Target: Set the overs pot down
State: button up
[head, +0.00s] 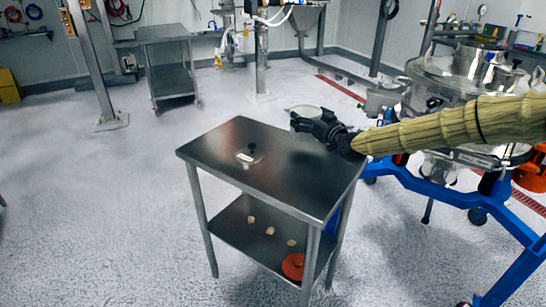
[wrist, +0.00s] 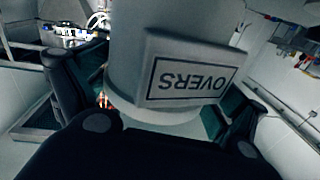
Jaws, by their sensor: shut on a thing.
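The overs pot (wrist: 180,40) is a pale white-grey container with a raised label reading OVERS, upside down in the wrist view. My gripper (wrist: 150,105) is shut on it, with a dark finger on each side. In the head view, my gripper (head: 312,124) is over the back right part of the steel table (head: 225,160), and the pot's pale rim (head: 305,109) shows just behind it. My gripper hides most of the pot there. I cannot tell whether the pot's base touches the table top.
A clear disc with a black knob (head: 249,154) lies on the table's left half. The front of the top is clear. The lower shelf (head: 235,222) holds several small pale pieces and an orange round item (head: 293,266). A steel sifter (head: 450,95) on a blue frame (head: 425,190) stands at right.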

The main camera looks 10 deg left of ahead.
jog(key=shift+w+a, duration=0.1)
jog(key=shift+w, duration=0.15)
jog(key=shift+s+d+f+p, duration=0.45)
jog(key=shift+s+d+f, duration=0.3)
jog(key=shift+s+d, duration=1.05)
jog(key=shift+s+d+f+p, duration=0.45)
jog(key=shift+s+d+f, duration=0.45)
jog(key=shift+s, duration=1.75)
jog(key=shift+s+d+f+p, duration=0.55)
jog(key=shift+s+d, duration=0.95)
jog(key=shift+s, duration=0.7)
jog(key=shift+f, duration=0.1)
jog(key=shift+f, duration=0.15)
jog(key=o, duration=0.7)
